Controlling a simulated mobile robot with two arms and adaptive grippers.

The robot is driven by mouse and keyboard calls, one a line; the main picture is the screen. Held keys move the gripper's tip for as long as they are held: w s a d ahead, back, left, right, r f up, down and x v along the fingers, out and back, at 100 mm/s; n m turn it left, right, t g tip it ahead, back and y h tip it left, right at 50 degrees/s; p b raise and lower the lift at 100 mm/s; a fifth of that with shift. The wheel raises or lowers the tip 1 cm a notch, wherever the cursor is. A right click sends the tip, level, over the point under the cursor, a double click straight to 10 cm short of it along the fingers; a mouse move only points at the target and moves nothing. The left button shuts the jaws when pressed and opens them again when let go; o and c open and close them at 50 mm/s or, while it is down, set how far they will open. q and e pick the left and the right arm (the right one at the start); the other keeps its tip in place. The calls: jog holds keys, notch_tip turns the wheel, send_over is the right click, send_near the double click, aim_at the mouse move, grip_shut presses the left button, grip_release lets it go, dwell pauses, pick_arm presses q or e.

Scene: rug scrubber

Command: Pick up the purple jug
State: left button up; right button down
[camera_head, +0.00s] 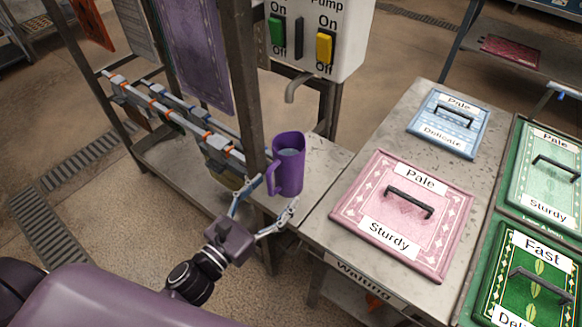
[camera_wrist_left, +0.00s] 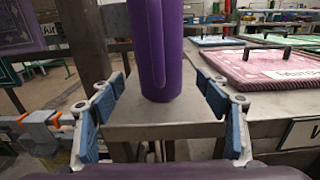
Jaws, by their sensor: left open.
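The purple jug (camera_head: 289,165) stands upright on a grey metal shelf (camera_head: 316,160), below the spout of the pump box. Its handle faces the lower left, toward my gripper, and a pale liquid or inner surface shows at its open top. My left gripper (camera_head: 263,203) is open and empty just in front of the jug. In the left wrist view the jug (camera_wrist_left: 158,50) rises between the two spread fingers (camera_wrist_left: 165,105), a little beyond them, with its handle toward me and its top cut off. My right gripper is not in view.
A dark metal post (camera_head: 243,90) stands close left of the jug, beside a rail with orange clips (camera_head: 172,115). The spout (camera_head: 292,90) hangs behind and above the jug. Right of it, a table holds a pink Pale Sturdy board (camera_head: 440,225) and a blue board (camera_head: 446,122).

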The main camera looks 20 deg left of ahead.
aim_at(280, 186)
pick_arm(q)
jog(key=p+x, duration=0.1)
jog(key=x, duration=0.3)
jog(key=shift+w+d+r, duration=0.1)
jog(key=shift+w, duration=0.15)
jog(key=shift+w+d+p, duration=0.15)
jog(key=shift+w+p, duration=0.2)
jog(key=shift+w, duration=0.1)
jog(key=shift+c, duration=0.5)
jog(key=c, duration=1.5)
jog(key=shift+c, duration=1.1)
